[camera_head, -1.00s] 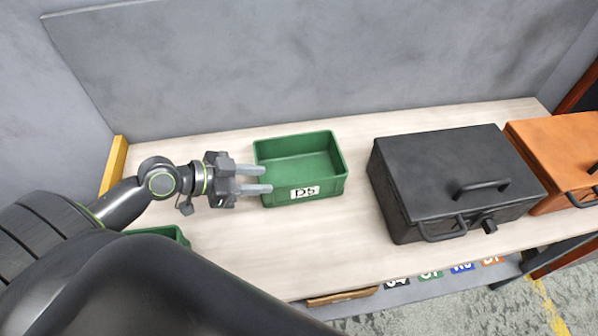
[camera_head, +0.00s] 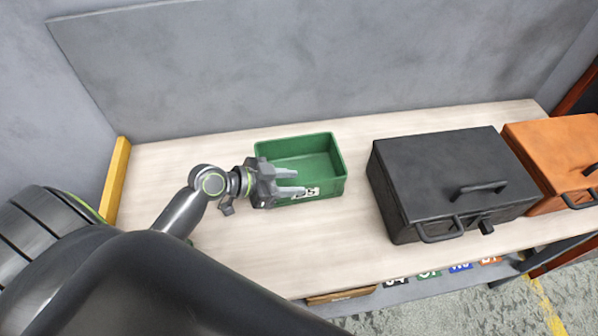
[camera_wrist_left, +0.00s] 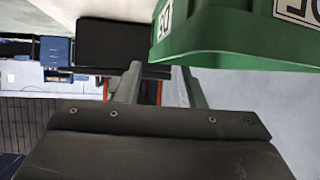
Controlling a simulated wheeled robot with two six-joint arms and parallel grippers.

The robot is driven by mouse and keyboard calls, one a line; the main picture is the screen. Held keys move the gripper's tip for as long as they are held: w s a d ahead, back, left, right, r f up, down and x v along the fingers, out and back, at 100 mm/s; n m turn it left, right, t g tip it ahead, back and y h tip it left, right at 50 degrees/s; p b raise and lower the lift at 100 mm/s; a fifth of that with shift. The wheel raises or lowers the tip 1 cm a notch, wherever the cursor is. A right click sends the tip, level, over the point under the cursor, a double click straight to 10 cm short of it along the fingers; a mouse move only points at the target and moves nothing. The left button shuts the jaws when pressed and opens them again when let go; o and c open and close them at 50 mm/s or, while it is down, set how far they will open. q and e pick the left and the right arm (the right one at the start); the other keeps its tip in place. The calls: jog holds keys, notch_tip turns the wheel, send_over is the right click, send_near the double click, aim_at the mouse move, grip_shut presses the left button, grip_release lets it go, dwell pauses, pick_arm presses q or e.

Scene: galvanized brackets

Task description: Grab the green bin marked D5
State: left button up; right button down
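The green bin marked D5 (camera_head: 325,160) stands upright and empty on the pale workbench, left of the black case. Its white label is partly covered by my gripper. My left gripper (camera_head: 297,182) is at the bin's front left side in the head view, its two fingers spread and pointing right. In the left wrist view the gripper's fingers (camera_wrist_left: 160,85) are apart with nothing between them, and the green bin (camera_wrist_left: 235,38) shows beyond and to the upper right. I cannot tell whether a finger touches the bin. My right gripper is not in view.
A black case (camera_head: 440,170) with handles stands right of the bin, and an orange case (camera_head: 560,160) is further right. A grey panel (camera_head: 300,60) rises behind the workbench (camera_head: 270,255). A yellow strip (camera_head: 115,180) marks the left end. Bench space in front of the bin is clear.

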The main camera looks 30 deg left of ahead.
aim_at(308, 183)
pick_arm(q)
jog(key=shift+p+x, duration=0.4)
jog(key=shift+x, duration=1.45)
jog(key=shift+c, duration=0.3)
grip_shut()
